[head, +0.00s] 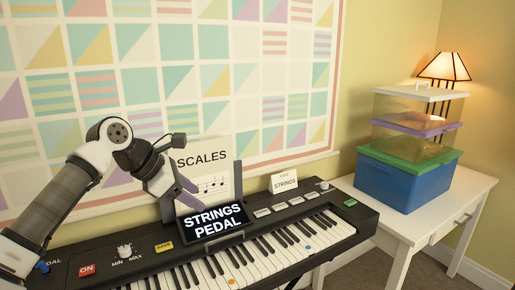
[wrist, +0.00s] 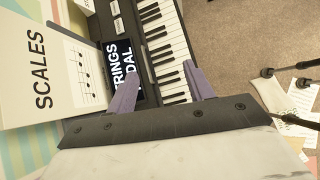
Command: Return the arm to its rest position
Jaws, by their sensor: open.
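My arm reaches in from the left in the head view, bent at the elbow. My gripper (head: 182,196) hangs in front of the SCALES sheet (head: 212,160), just above and left of the keyboard's screen reading STRINGS PEDAL (head: 214,222). In the wrist view my gripper (wrist: 160,88) shows two purple fingers spread apart with nothing between them. The keyboard (wrist: 158,42) lies beyond the fingers. Whether the fingers touch the sheet or screen, I cannot tell.
The black keyboard (head: 135,262) has knobs and buttons along its panel. A VOICE STRINGS card (head: 284,182) stands behind it. At right, a white table (head: 400,222) holds stacked boxes (head: 405,182) and a lit lamp (head: 445,67). Papers (wrist: 288,105) lie on the carpet.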

